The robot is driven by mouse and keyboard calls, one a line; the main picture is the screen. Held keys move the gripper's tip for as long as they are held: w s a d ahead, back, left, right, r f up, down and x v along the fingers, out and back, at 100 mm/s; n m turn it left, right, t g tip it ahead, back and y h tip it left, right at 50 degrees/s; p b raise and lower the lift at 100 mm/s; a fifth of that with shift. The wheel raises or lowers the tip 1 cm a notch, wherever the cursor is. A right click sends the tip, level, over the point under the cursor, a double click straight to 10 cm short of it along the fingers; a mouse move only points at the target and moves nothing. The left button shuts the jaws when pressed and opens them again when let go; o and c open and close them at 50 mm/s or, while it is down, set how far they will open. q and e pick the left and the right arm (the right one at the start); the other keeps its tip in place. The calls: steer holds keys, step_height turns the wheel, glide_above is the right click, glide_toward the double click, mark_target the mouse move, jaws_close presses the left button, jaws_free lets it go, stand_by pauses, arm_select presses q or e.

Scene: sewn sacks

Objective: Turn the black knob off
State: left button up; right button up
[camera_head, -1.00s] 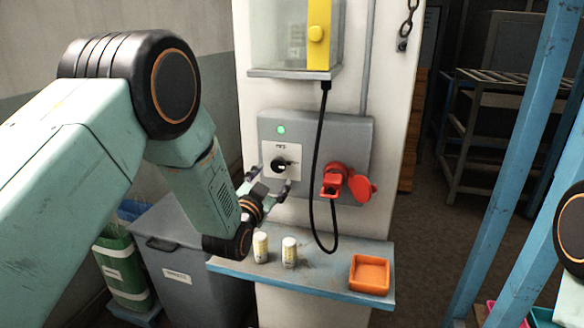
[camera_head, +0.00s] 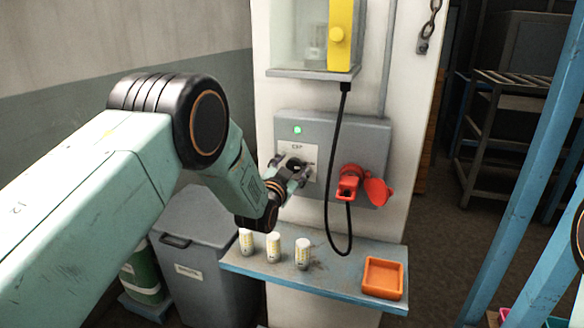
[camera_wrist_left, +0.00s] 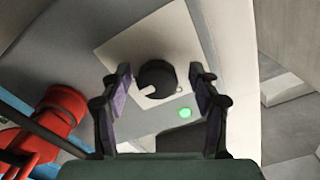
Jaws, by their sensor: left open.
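The black knob (camera_wrist_left: 157,80) sits on a white plate on the grey panel (camera_head: 345,132). In the left wrist view it lies between the two fingers of my left gripper (camera_wrist_left: 160,92), with a gap on each side. Its pale pointer mark shows at the lower left in that view. In the head view the knob (camera_head: 295,163) is partly hidden by the gripper (camera_head: 288,172). My left gripper is open at the knob. A green light (camera_head: 297,130) is lit on the panel, and it also shows in the wrist view (camera_wrist_left: 185,113). My right gripper is not in view.
A red socket (camera_head: 350,182) with its open lid is right of the knob. A black cable (camera_head: 329,200) hangs between them. Below, a blue shelf (camera_head: 335,284) carries several white cylinders (camera_head: 274,247) and an orange tray (camera_head: 384,278). A grey bin (camera_head: 205,250) stands at left.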

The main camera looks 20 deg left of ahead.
arm_select(q)
steer(key=shift+d, duration=0.1)
steer(key=shift+c, duration=0.2)
steer(key=shift+d, duration=0.15)
steer(key=c, duration=1.1)
steer(key=shift+c, duration=0.2)
